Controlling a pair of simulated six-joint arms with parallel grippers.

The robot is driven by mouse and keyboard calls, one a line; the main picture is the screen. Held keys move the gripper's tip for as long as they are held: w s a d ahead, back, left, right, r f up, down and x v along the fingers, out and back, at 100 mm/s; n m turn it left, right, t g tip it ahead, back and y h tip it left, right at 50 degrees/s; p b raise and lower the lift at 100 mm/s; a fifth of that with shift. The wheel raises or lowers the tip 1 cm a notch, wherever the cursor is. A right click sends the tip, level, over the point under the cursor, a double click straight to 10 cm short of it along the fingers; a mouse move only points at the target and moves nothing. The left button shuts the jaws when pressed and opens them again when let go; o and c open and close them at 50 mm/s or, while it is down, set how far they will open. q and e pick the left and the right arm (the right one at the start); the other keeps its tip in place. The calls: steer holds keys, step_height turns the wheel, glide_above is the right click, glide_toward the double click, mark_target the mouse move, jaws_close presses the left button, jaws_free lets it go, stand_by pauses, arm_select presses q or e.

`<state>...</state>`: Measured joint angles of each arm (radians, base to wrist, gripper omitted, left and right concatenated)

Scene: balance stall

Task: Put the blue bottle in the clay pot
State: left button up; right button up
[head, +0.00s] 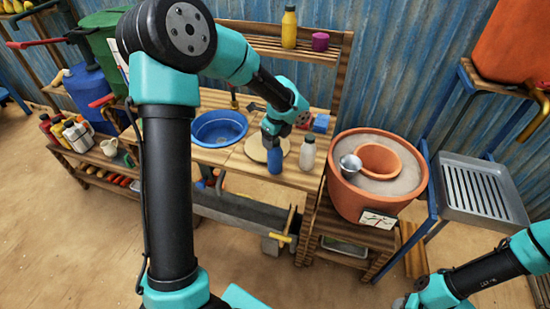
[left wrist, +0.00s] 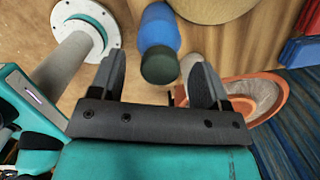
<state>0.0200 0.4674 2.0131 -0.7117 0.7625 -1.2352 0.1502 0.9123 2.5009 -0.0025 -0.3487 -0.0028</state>
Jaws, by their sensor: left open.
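The blue bottle (head: 275,165) stands upright on the wooden bench, near its front edge. My left gripper (head: 272,143) is directly above it, pointing down. In the left wrist view the bottle's blue body (left wrist: 160,27) and dark cap show between the two spread fingers (left wrist: 158,78), with gaps on both sides. The gripper is open and empty. The clay pot (head: 345,193) is a large terracotta pot with sand and a smaller clay ring inside, standing right of the bench; its rim also shows in the left wrist view (left wrist: 272,78).
A white bottle (head: 307,154) stands close to the right of the blue one. A metal rack (head: 480,195) stands further right.

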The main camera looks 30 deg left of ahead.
arm_select(q)
steer(key=shift+a+f, duration=0.1)
steer(key=shift+f, duration=0.7)
steer(key=shift+c, duration=0.2)
jaws_close()
